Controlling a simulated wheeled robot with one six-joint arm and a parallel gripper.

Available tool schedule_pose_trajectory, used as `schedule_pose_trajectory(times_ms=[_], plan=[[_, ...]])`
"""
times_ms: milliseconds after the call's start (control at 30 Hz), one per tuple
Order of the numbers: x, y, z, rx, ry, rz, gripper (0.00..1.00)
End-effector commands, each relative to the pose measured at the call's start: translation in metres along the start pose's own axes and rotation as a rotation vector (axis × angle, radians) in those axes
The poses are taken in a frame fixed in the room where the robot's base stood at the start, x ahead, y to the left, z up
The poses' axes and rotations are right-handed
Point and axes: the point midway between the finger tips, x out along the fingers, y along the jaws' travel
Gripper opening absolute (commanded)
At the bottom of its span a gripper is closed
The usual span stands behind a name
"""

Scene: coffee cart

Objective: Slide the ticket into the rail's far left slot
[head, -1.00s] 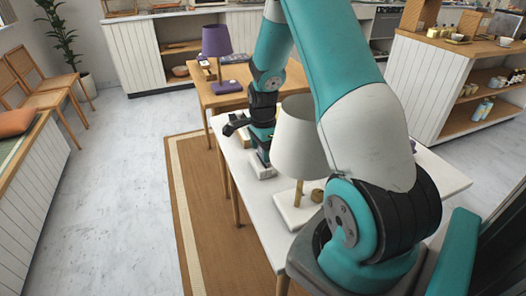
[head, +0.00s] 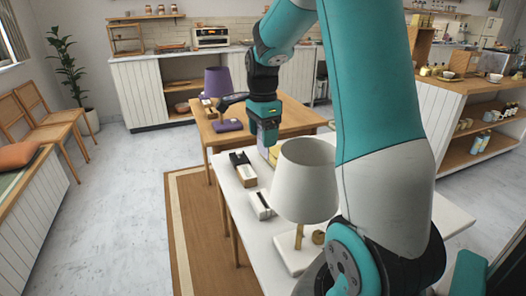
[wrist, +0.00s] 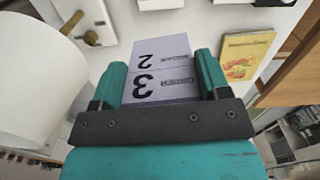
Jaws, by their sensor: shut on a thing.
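My gripper (wrist: 160,80) is shut on a pale lavender ticket (wrist: 160,88) marked "ORDER 3", which sits between its teal fingers in the wrist view. A similar lavender piece (wrist: 160,50) marked "ORDER 2" shows just beyond it; I cannot tell whether the two touch. In the head view my gripper (head: 268,142) points down over the far part of the white table (head: 232,200), behind the lamp, and the ticket is hard to make out there. I cannot pick out the rail or its slots with certainty.
A white lamp (head: 305,180) stands close on the table. A white box with a dark slot (head: 260,205) and a black-and-white item (head: 243,170) sit along the left edge. A yellow booklet (wrist: 247,57) lies right of the ticket. A wooden table (head: 225,135) stands behind.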

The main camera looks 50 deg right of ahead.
Motion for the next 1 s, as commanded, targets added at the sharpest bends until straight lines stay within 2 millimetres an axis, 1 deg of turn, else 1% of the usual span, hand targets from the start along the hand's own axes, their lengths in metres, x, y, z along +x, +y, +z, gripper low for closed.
schedule_pose_trajectory(times_ms=[33, 100, 300, 800, 900, 1000], plan=[[-0.006, 0.0, 0.0, 0.0, 0.0, -0.002, 0.47], [-0.013, 0.0, 0.0, 0.0, 0.0, -0.001, 0.47], [-0.028, 0.0, 0.0, 0.0, 0.0, 0.0, 0.47], [-0.059, 0.0, 0.0, 0.0, 0.0, 0.0, 0.47], [-0.064, 0.0, 0.0, 0.0, 0.0, 0.0, 0.47], [-0.064, 0.0, 0.0, 0.0, 0.0, 0.0, 0.47]])
